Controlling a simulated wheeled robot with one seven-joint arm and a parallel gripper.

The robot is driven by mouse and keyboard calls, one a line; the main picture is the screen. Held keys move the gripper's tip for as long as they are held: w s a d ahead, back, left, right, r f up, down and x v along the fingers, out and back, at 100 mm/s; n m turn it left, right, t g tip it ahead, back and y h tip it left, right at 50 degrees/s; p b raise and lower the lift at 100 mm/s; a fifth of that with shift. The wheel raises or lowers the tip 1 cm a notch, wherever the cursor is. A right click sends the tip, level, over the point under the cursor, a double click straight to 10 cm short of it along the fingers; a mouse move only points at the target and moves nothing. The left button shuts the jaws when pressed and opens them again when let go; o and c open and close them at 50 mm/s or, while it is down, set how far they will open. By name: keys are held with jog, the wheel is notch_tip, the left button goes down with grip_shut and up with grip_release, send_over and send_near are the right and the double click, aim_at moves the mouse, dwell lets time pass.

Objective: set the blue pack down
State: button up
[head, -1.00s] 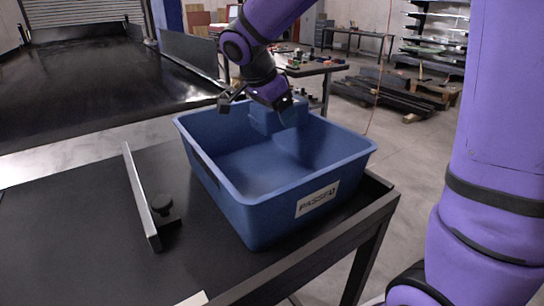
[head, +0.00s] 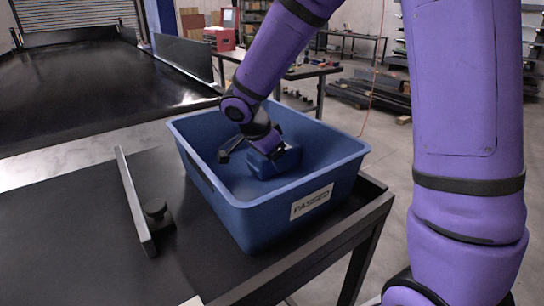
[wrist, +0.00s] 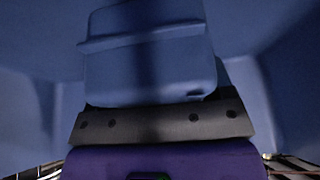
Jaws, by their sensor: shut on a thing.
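The blue pack (head: 275,163) is inside the blue bin, low between its walls. It also shows large in the wrist view (wrist: 150,60), with a raised ridge across it. My gripper (head: 270,149) is shut on the pack from above; its fingertips are mostly hidden by the wrist and the pack. The blue bin (head: 250,213) stands on a black table and has a white label reading "PA..." on its front. I cannot tell whether the pack touches the bin floor.
The black table (head: 70,235) carries a metal rail with a knob (head: 136,200) left of the bin. A wide black conveyor (head: 90,90) lies behind at left. The bin's front floor is hidden by its wall.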

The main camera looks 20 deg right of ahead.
jog(key=shift+f, duration=0.1)
jog(key=o, duration=1.3)
jog(key=v, duration=1.2)
jog(key=shift+s+d+r+n+t+y, duration=0.95)
jog(key=shift+s+d+n, duration=0.7)
jog(key=shift+s+n, duration=1.65)
jog(key=shift+s+d+r+n+t+y, duration=0.6)
jog(key=shift+s+d+r+n, duration=0.9)
jog(key=shift+s, duration=3)
jog(key=shift+s+d+r+n+t+y, duration=0.8)
jog(key=shift+s+d+n, duration=0.95)
jog(key=shift+s+n, duration=1.75)
jog(key=shift+s+m+g, duration=0.25)
jog(key=shift+s+m, duration=0.15)
